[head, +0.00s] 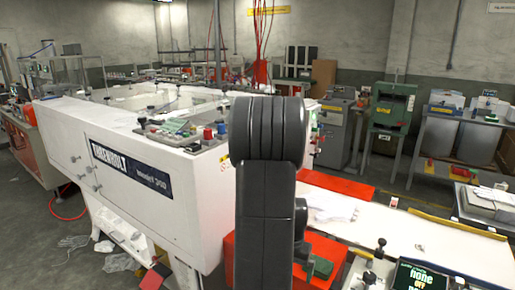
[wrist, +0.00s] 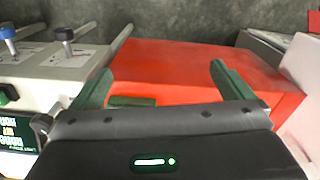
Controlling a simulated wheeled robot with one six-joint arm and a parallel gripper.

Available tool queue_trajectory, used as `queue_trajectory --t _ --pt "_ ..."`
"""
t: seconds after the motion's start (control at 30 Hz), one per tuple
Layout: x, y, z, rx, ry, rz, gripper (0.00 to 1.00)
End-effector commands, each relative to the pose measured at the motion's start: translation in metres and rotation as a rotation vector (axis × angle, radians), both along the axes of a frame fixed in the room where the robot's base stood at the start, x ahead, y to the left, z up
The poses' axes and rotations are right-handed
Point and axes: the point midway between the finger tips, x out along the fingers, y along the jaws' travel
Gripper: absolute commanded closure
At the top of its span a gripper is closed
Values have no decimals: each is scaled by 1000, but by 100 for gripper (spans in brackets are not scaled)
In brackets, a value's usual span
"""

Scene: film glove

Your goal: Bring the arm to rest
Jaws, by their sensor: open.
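My gripper (wrist: 160,72) is open and empty in the wrist view. Its two green fingers stand wide apart over a red surface (wrist: 190,62), and nothing is between the tips. In the head view my black arm stands upright in the middle foreground and hides most of the gripper. A small green part at the arm's lower right looks like one finger.
A large white machine (head: 170,200) stands left of my arm. A white table (head: 380,232) with pale gloves (head: 332,208) runs to the right. A control panel with a screen (head: 425,275) is at the lower right. Grey floor lies beyond.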

Motion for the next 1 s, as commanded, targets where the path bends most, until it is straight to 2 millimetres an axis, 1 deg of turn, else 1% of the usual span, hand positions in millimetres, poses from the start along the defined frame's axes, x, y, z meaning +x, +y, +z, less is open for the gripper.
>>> queue_trajectory --t 0.03,0.2,0.4,0.6,1.0 --pt "5 6 -6 0 3 27 0" --pt "21 23 -23 0 3 113 0" --pt "32 37 -37 0 1 179 0" --pt "35 42 -42 0 1 202 0" --pt "34 42 -41 2 0 203 0"
